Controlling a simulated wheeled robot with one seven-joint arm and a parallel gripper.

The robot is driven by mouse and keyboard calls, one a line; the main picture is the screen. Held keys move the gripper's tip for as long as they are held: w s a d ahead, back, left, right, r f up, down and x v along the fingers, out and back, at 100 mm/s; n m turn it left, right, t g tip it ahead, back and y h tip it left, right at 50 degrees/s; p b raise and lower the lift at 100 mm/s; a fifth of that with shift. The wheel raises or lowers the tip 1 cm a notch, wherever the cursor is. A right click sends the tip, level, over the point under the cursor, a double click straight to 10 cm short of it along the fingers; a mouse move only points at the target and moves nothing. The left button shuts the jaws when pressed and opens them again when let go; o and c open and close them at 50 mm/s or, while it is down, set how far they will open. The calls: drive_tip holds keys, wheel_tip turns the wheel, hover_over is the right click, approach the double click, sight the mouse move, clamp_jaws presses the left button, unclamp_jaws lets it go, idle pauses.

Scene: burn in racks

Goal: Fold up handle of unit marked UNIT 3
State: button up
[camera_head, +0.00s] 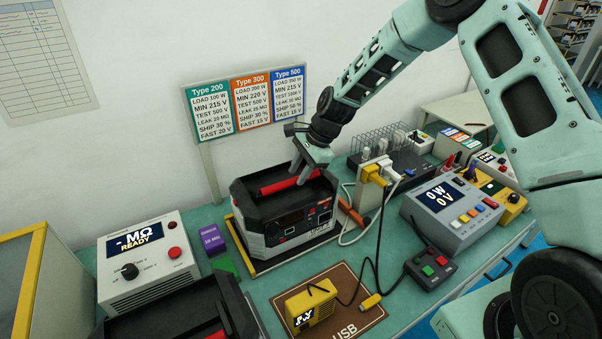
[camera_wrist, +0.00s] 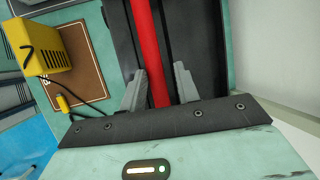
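A grey and black unit (camera_head: 285,228) stands on the bench in the middle of the head view; its front label is too small to read surely. Its red handle (camera_head: 283,185) lies across the dark top, low in the recess. My gripper (camera_head: 309,172) is over the top of this unit, pointing down at the handle's right part. In the wrist view the red handle (camera_wrist: 146,40) runs between the two grey fingers of my gripper (camera_wrist: 160,85). The fingers are apart, with gaps on both sides of the bar. A second dark unit (camera_head: 170,316) is cut off at the bottom edge.
A white meter (camera_head: 148,262) reading READY stands left. A yellow device (camera_head: 311,309) lies on a brown USB mat (camera_head: 365,318) in front. A grey power meter (camera_head: 452,222), a button box (camera_head: 430,268), plugs and cables crowd the right. A type sign (camera_head: 247,103) stands behind.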

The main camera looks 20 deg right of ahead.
drive_tip(key=shift+o, duration=1.2)
drive_tip(key=shift+w+a+r+p, duration=0.1)
drive_tip(key=shift+w+r+p, duration=0.25)
drive_tip(key=shift+w+r, duration=0.3)
drive_tip(key=shift+w+a+r, duration=0.1)
drive_tip(key=shift+w+r, duration=0.05)
drive_tip(key=shift+w, duration=0.45)
drive_tip(key=c, duration=0.5)
drive_tip(key=shift+w+a+r+p, duration=0.1)
drive_tip(key=shift+w+p, duration=0.05)
drive_tip(key=shift+w, duration=0.35)
drive_tip(key=shift+w+a+r+p, duration=0.1)
drive_tip(key=shift+w+p, duration=0.05)
drive_tip(key=shift+w, duration=0.3)
drive_tip(key=o, duration=1.9)
drive_tip(key=shift+c, duration=0.2)
drive_tip(key=p+v, duration=0.3)
drive_tip(key=v, duration=0.2)
